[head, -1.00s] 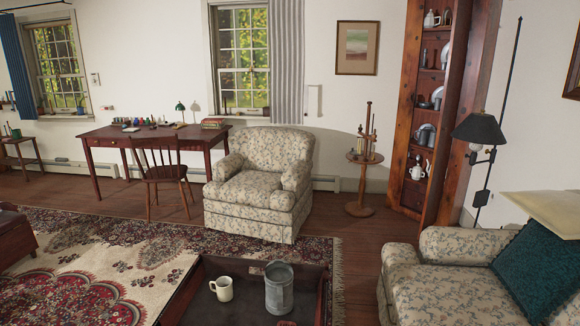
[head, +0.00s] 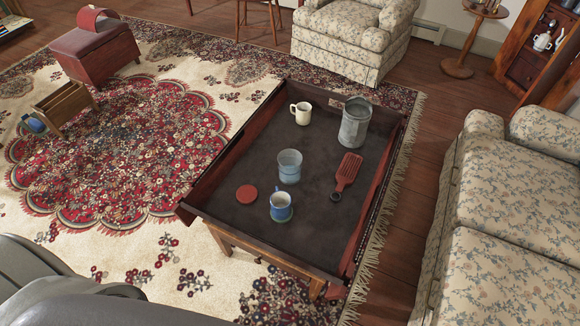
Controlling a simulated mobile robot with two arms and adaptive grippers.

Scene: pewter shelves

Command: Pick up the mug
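A cream mug (head: 302,114) with its handle to the left stands upright near the far edge of a dark-lined, wood-rimmed tray table (head: 254,250). A second, blue mug (head: 281,212) with a pale upper part stands nearer to me on the same table. The task does not say which mug is meant. Neither gripper is in view. Only grey parts of my own body show at the bottom left, apart from both mugs.
Around the mugs are a clear bluish glass (head: 289,166), a grey metal can (head: 355,123), a red slotted tool (head: 346,174) and a red disc (head: 246,194). The table has raised sides. A floral sofa (head: 500,225) stands right; the patterned rug (head: 150,185) has open room left.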

